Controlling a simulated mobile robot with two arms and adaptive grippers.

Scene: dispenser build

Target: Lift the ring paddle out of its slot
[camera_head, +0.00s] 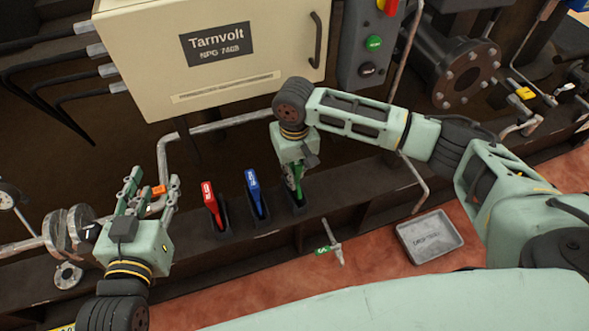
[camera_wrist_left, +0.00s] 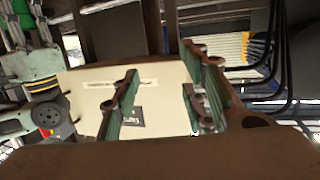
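Three upright paddles stand in a row of dark slots along the brown beam: a red paddle (camera_head: 211,203), a blue paddle (camera_head: 256,192) and a green paddle (camera_head: 298,181). Their face markings are too small to read, so I cannot tell which is the ring paddle. My right gripper (camera_head: 299,168) points down at the green paddle from above and partly hides it; whether its fingers are closed on it is hidden. The green paddle's lower end is at its slot (camera_head: 293,203). My left gripper (camera_head: 153,180) is open and empty, left of the red paddle; its spread fingers show in the left wrist view (camera_wrist_left: 160,88).
A cream Tarnvolt cabinet (camera_head: 140,45) stands behind the slots, with a grey button box (camera_head: 370,55) beside it. A pipe runs below the cabinet.

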